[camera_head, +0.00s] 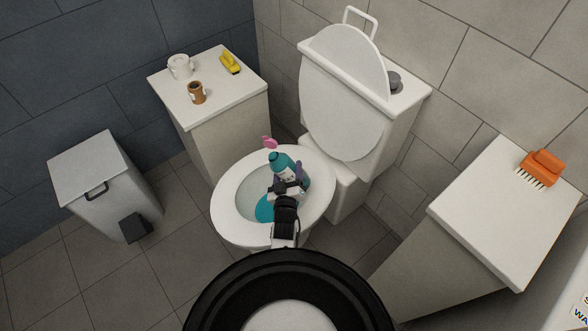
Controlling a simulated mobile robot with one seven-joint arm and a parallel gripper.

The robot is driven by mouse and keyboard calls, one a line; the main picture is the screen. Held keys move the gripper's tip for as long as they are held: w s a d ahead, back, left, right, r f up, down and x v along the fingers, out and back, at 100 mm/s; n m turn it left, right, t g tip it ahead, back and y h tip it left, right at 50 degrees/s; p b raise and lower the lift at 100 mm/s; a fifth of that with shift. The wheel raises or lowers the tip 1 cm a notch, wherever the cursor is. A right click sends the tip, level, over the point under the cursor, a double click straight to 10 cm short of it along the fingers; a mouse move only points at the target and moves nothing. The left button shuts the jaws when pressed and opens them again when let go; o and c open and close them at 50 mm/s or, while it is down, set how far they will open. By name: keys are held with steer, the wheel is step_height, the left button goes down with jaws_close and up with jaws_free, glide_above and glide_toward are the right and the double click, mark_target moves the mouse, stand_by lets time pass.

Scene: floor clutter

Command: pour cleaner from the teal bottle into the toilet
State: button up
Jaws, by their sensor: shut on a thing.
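The teal bottle (281,162) has a teal cap and a pale label. It is in my gripper (287,187), which is shut on it above the right part of the toilet bowl. The bottle looks tilted, with its cap toward the back left; its lower part is partly hidden by the gripper. The white toilet (228,222) stands in the middle with its lid (345,90) raised against the tank. A teal patch (264,209) shows inside the bowl, left of my gripper. I cannot tell whether liquid is leaving the bottle.
A small pink object (269,142) is at the bowl's back rim. A white cabinet (215,105) holds a white roll (180,66), a brown cup (197,92) and a yellow item (230,62). A bin (100,175) stands left. An orange brush (542,167) lies on the right cabinet (490,215).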

mark_target(285, 176)
steer(key=a+m, duration=0.2)
steer(key=m, duration=0.1)
steer(key=a+m+b, duration=0.1)
steer(key=m, duration=0.1)
steer(key=shift+w+a+f, duration=0.1)
steer(key=shift+w+f, duration=0.1)
steer(key=shift+f, duration=0.05)
steer(key=shift+a+r+m, duration=0.15)
steer(key=shift+a+m, duration=0.2)
steer(key=shift+m, duration=0.25)
step_height(285, 176, up, 3)
steer(key=p, duration=0.3)
steer(key=shift+s+f, duration=0.1)
steer(key=shift+f, duration=0.1)
steer(key=shift+s+f+y, duration=0.2)
steer(key=shift+s+y, duration=0.1)
steer(key=shift+s, duration=0.2)
steer(key=shift+s+d+f+n, duration=0.15)
steer(key=shift+s+d+n, duration=0.25)
steer(key=shift+s, duration=0.15)
steer(key=shift+s+d+y, duration=0.4)
steer(key=shift+s+d, duration=0.1)
steer(key=shift+d, duration=0.1)
steer(key=shift+s+d+r+n, duration=0.1)
steer(key=shift+d+r+n, duration=0.2)
steer(key=shift+d, duration=0.2)
